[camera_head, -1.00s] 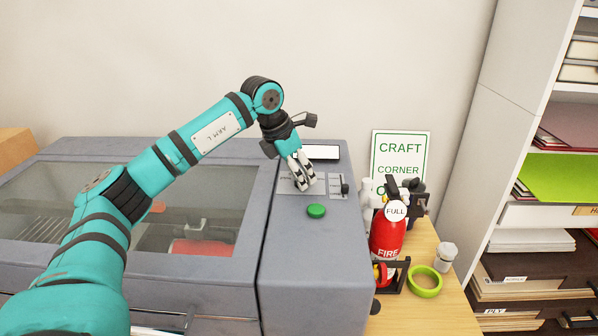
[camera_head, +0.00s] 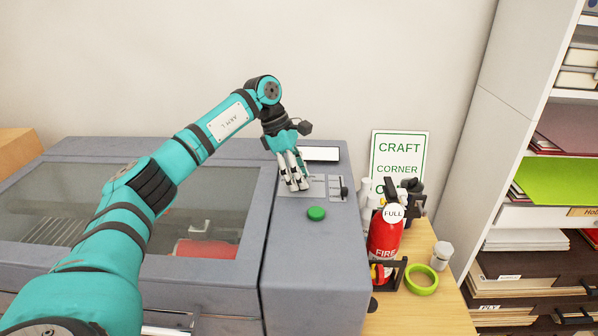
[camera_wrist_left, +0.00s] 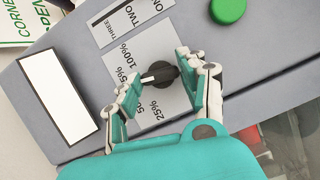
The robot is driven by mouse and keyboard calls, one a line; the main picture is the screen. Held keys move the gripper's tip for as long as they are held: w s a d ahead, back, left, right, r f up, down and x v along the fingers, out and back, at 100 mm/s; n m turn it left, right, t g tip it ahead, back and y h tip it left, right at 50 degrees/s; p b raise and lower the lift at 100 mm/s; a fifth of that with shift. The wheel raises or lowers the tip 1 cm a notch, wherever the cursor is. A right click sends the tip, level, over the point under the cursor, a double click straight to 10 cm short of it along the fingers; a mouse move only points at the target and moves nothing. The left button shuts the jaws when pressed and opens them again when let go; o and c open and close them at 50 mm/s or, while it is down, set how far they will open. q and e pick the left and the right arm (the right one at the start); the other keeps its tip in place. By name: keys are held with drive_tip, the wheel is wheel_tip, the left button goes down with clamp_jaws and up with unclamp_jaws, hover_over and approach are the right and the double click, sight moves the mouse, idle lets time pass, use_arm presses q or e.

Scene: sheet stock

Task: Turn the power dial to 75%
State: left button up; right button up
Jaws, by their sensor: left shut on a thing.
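The power dial (camera_wrist_left: 162,73) is a black knob with a pale pointer line, on a light panel (camera_wrist_left: 150,45) printed with percentages. In the left wrist view its pointer end faces the 75% print, whose first digit is partly covered by a finger. My left gripper (camera_wrist_left: 158,83) has its fingers on both sides of the knob and is shut on it. In the head view my left gripper (camera_head: 296,184) reaches down onto the machine's control panel, and its fingers hide the dial. My right gripper is in neither view.
A green button (camera_head: 316,214) sits in front of the panel, and a slider (camera_head: 344,188) is to its right. A white screen (camera_head: 319,154) lies behind.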

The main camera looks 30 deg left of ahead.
use_arm(q)
drive_tip(key=shift+m, duration=0.4)
drive_tip(key=o, duration=1.2)
drive_tip(key=shift+c, duration=0.2)
drive_tip(key=shift+r, duration=0.15)
drive_tip(key=v, duration=1.1)
drive_tip(key=shift+r, duration=0.4)
drive_tip(key=shift+w+a, duration=0.15)
